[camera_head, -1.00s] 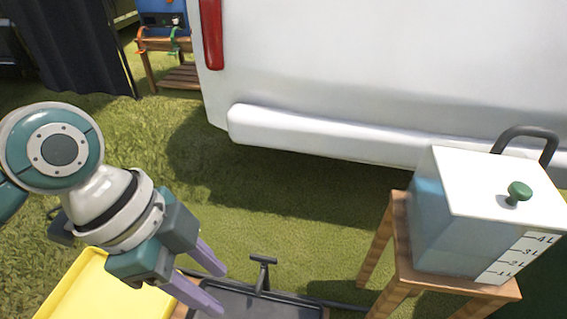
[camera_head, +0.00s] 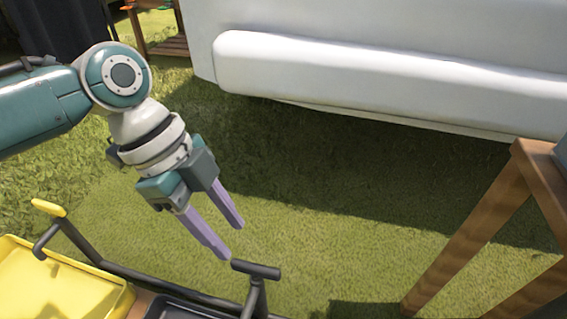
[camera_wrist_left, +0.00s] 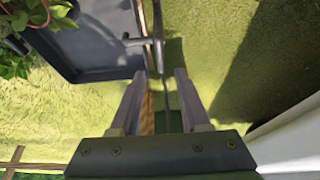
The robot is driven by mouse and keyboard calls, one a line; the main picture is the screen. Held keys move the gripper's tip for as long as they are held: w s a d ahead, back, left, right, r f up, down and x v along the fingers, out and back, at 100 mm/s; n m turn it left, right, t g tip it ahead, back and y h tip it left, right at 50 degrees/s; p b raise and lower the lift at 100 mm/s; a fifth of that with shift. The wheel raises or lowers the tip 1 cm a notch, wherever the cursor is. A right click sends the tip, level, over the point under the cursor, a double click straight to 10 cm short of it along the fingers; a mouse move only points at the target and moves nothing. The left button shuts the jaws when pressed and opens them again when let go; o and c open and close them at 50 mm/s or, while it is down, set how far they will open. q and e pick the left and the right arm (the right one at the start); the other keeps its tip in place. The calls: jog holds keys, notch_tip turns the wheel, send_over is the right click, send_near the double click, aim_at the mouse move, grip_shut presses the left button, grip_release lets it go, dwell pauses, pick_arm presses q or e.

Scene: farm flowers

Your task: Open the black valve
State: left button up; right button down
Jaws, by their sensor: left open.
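My left gripper (camera_head: 233,241) has lilac fingers. It is open and empty, with the tips just above and to the left of the valve handle in the head view. In the left wrist view the fingers (camera_wrist_left: 160,75) stand on either side of the line to the handle, with no contact visible. My right gripper is not in view.
A yellow tray (camera_head: 125,300) and a yellow-handled valve (camera_head: 48,208) on a dark pipe (camera_head: 150,277) are at the lower left. A wooden stand (camera_head: 480,235) is at the right. A white vehicle's bumper (camera_head: 390,80) spans the back. Grass between is clear.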

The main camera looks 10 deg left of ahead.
aim_at(254, 265)
pick_arm(q)
jog(key=b+x, duration=0.5)
jog(key=x, duration=0.2)
jog(key=shift+d+f, duration=0.2)
jog(key=shift+f, duration=0.15)
grip_shut()
